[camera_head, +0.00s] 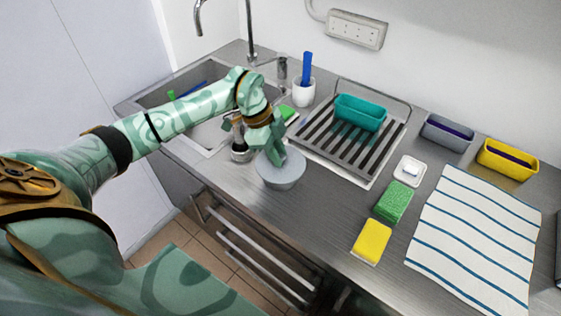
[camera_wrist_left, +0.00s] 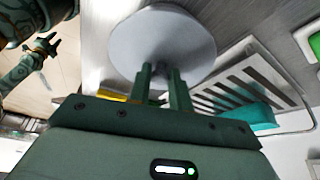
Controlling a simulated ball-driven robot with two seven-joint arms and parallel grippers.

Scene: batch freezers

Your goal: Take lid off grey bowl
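The grey bowl (camera_head: 281,182) stands upright on the steel counter in front of the drying rack, with its round grey lid (camera_head: 290,168) on top. My left gripper (camera_head: 276,158) points down at the middle of the lid. In the left wrist view its two fingers (camera_wrist_left: 160,72) stand close together on either side of the small knob at the centre of the lid (camera_wrist_left: 165,35). They appear shut on it. The bowl's body is hidden behind the lid there.
The rack (camera_head: 345,160) holds a teal container (camera_head: 360,112). Green (camera_head: 394,202) and yellow (camera_head: 372,241) sponges and a striped towel (camera_head: 475,235) lie right. Counter between bowl and sponges is clear.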

